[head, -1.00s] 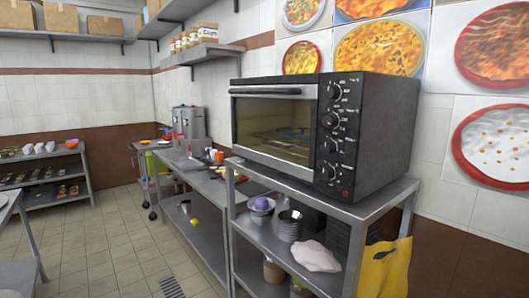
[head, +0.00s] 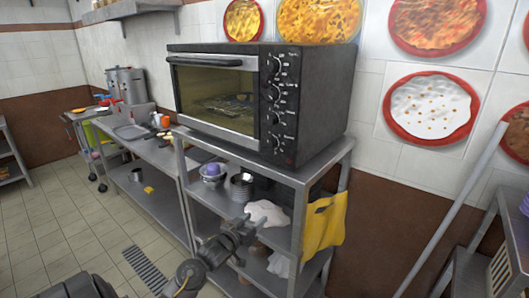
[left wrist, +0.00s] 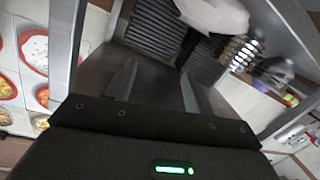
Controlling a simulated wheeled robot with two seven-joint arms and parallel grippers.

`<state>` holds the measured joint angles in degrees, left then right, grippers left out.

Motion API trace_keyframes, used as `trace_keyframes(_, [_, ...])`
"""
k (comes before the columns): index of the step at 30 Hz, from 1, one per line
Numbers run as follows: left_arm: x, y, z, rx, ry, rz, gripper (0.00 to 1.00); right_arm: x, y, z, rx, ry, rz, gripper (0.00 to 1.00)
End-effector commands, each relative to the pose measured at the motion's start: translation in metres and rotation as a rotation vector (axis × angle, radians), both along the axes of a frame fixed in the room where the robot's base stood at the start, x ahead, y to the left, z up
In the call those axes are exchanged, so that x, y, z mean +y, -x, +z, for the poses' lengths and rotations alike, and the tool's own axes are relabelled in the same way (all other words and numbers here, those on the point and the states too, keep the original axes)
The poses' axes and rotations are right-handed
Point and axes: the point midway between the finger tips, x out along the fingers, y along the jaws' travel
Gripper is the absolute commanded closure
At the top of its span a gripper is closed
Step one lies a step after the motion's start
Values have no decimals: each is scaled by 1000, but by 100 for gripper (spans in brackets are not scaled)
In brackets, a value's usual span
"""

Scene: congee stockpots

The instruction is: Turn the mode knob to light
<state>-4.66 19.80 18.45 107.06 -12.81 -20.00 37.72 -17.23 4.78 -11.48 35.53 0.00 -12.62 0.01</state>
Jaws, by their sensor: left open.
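A black oven (head: 215,90) stands on the top of a steel rack, its glass door closed. Its right front panel carries a column of several knobs: the top knob (head: 273,69), a second (head: 272,93), a third (head: 272,117) and a lowest one (head: 276,142). The labels are too small to read, so I cannot tell which is the mode knob. My left gripper (head: 246,226) is in front of the rack's lower part, well below the panel. In the left wrist view its two fingers (left wrist: 157,92) are apart with nothing between them. My right gripper is not in view.
The rack (head: 318,171) holds a white bag (head: 266,213), metal cups (head: 241,187) and a purple-topped bowl (head: 212,172) below the oven. A yellow bag (head: 325,222) hangs at its right side. A steel counter (head: 150,150) stands left.

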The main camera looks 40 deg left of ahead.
Motion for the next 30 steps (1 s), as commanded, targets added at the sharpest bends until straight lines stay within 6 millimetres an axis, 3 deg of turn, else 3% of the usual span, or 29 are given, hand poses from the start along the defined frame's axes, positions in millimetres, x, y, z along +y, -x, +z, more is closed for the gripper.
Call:
trace_keyframes(1, [2, 2, 67, -97, -13, -6, 47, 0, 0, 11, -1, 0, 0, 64])
trace_keyframes(3, [0, 10, 135, -209, -23, -19, 47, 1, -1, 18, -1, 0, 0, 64])
trace_keyframes(6, [-6, 29, 210, -333, -41, -39, 47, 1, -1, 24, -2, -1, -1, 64])
trace_keyframes(9, [-15, 46, 257, -418, -56, -57, 47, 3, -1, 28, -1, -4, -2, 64])
trace_keyframes(13, [-21, 58, 285, -470, -68, -71, 47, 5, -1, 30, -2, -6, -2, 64])
trace_keyframes(20, [-22, 57, 293, -481, -70, -74, 47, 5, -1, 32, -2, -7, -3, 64])
trace_keyframes(30, [-20, 4, 316, -480, -68, -72, 47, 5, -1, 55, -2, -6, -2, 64])
